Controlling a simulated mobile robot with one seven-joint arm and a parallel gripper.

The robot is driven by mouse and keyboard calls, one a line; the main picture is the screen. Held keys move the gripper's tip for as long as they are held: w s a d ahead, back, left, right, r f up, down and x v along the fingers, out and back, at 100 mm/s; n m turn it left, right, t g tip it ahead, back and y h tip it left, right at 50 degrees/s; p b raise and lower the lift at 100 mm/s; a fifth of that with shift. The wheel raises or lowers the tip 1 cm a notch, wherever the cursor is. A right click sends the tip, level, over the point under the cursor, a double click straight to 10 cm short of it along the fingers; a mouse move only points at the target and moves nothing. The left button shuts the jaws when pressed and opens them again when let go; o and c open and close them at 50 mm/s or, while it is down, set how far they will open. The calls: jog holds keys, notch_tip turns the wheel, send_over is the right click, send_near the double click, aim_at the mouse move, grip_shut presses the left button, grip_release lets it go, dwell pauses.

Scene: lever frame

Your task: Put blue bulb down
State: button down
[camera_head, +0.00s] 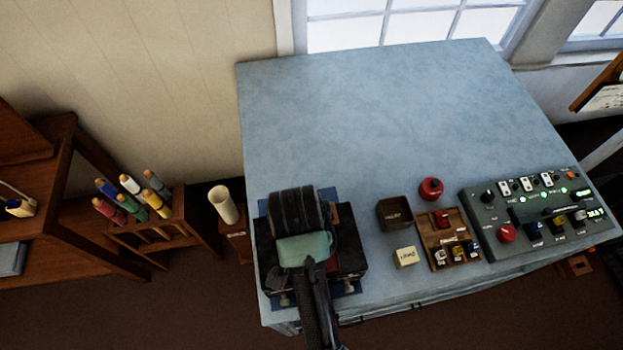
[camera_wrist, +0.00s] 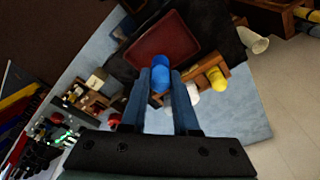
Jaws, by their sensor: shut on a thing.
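The blue bulb (camera_wrist: 160,75) is between the two blue-grey fingers of my gripper (camera_wrist: 157,84) in the wrist view, and the gripper is shut on it. A yellow bulb (camera_wrist: 216,76) and a white bulb (camera_wrist: 193,93) are to its right, by a wooden holder (camera_wrist: 207,83). A dark red tray-like surface (camera_wrist: 165,42) lies beyond the blue bulb. I cannot tell whether the bulb touches anything beneath it. In the head view my arm covers the gripper and the blue bulb, above a dark box (camera_head: 265,262) at the table's front left.
The blue-grey table (camera_head: 380,110) is clear at the back. To the right stand a brown box (camera_head: 394,214), a cream block (camera_head: 405,257), a red round object (camera_head: 431,188), a wooden tray (camera_head: 437,234) and a control panel (camera_head: 484,204). A white cylinder (camera_head: 223,204) stands left of the table.

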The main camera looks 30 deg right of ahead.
jog(key=shift+f+p, duration=0.5)
jog(key=shift+f, duration=1.65)
jog(key=shift+f, duration=0.2)
jog(key=c, duration=0.7)
grip_release()
jog(key=shift+o, duration=0.2)
jog(key=shift+r, duration=0.2)
